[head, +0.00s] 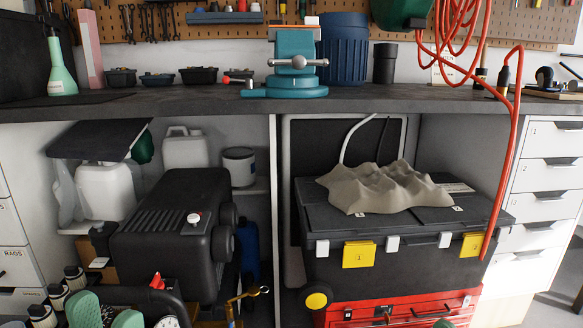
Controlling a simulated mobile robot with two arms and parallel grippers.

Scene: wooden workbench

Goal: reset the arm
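Two green, dotted finger pads show at the bottom left edge of the head view, and I take them as the fingertips of my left gripper (107,313). They stand apart with a gap between them, and nothing is clearly held there. The rest of this gripper and its arm are mostly cut off by the lower edge. It is low, in front of the bench and near gauges and a black frame.
The dark workbench top (180,103) carries a teal vise (295,70). Below are a black machine (170,235) at left and a black toolbox (400,235) with a grey cloth (385,187) on it. A red hose (513,130) hangs at right. White drawers (545,175) stand beyond.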

